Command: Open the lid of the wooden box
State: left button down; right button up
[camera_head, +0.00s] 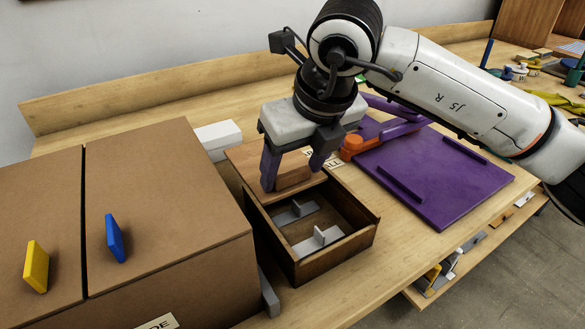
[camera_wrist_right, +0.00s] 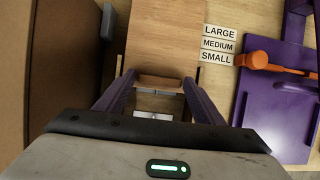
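The wooden box (camera_head: 325,268) sits at the middle of the table. Its lid (camera_head: 250,160) is slid toward the back, so much of the inside shows, with grey dividers (camera_head: 318,240) in it. The lid also shows in the right wrist view (camera_wrist_right: 165,35). A wooden handle block (camera_head: 293,178) is at the lid's near end. My right gripper (camera_head: 293,172) is over that end, its purple fingers apart on either side of the handle; whether they touch it is unclear. My left gripper is not in view.
A large cardboard box (camera_head: 165,200) with blue and yellow tabs stands close on the left. A purple board (camera_head: 430,180) with an orange-ended tool (camera_head: 352,146) lies on the right. A white block (camera_head: 218,138) is behind the lid. Size labels (camera_wrist_right: 217,44) lie beside the lid.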

jog(key=shift+o, duration=0.9)
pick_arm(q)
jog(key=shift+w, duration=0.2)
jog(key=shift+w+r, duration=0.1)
pick_arm(e)
jog(key=shift+r, duration=0.2)
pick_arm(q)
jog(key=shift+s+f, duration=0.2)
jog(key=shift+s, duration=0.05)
pick_arm(e)
jog(key=v, duration=1)
jog(key=shift+f, duration=0.1)
